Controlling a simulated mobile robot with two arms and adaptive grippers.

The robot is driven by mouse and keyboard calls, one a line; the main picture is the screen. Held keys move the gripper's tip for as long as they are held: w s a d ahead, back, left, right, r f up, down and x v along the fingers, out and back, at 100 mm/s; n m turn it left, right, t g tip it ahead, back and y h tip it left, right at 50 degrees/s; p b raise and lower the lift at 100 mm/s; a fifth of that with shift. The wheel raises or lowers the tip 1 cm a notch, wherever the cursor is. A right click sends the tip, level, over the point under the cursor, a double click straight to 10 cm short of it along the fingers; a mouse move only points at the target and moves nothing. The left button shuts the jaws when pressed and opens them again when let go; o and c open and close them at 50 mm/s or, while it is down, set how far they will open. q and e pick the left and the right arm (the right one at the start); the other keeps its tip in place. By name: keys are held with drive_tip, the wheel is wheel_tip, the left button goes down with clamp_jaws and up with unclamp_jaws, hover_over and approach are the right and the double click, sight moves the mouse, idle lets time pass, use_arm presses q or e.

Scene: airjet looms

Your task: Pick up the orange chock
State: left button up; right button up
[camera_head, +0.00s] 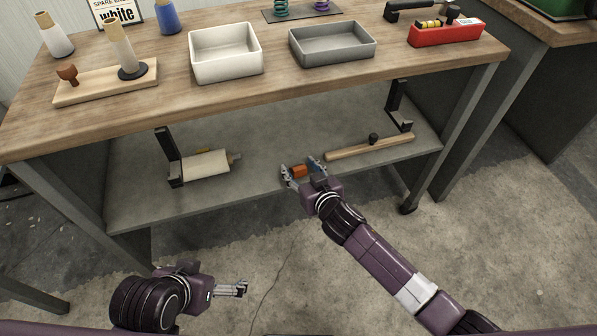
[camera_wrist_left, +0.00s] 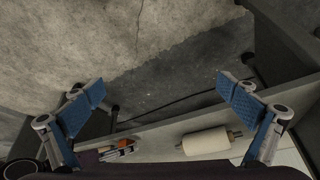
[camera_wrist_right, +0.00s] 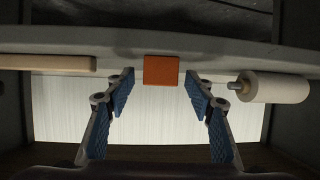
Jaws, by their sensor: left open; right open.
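The orange chock (camera_head: 299,171) is a small block on the grey lower shelf, near its front edge. In the right wrist view the chock (camera_wrist_right: 160,70) shows its flat face, centred between the fingertips with a gap on both sides. My right gripper (camera_head: 302,168) is open around the chock in the head view; the right wrist view shows its blue pads (camera_wrist_right: 159,78) apart. Whether the chock is fully between the pads or just beyond them is hard to tell. My left gripper (camera_head: 243,288) is open and empty in front of the shelf; its pads (camera_wrist_left: 161,88) are wide apart.
On the lower shelf (camera_head: 265,143), a pale roll (camera_head: 205,164) lies left of the chock and a wooden bar (camera_head: 370,146) lies right of it. The wooden tabletop (camera_head: 170,100) overhangs the shelf. The floor in front is free.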

drive_tip(key=shift+w+a+f, duration=0.15)
drive_tip(key=shift+w+a, duration=0.05)
drive_tip(key=shift+w, duration=0.25)
use_arm(q)
drive_tip(key=shift+w+d+r+t, duration=0.2)
drive_tip(key=shift+w+r+t, duration=0.1)
drive_tip(key=shift+w, duration=0.3)
drive_tip(key=shift+w+d+r+t, duration=0.2)
drive_tip(key=shift+w+t, duration=0.1)
drive_tip(key=shift+w, duration=0.25)
use_arm(e)
drive_tip(key=shift+c, duration=0.6)
drive_tip(key=c, duration=1.2)
use_arm(q)
drive_tip(key=shift+s, duration=0.1)
use_arm(e)
drive_tip(key=shift+o, duration=0.2)
drive_tip(key=shift+r, duration=0.2)
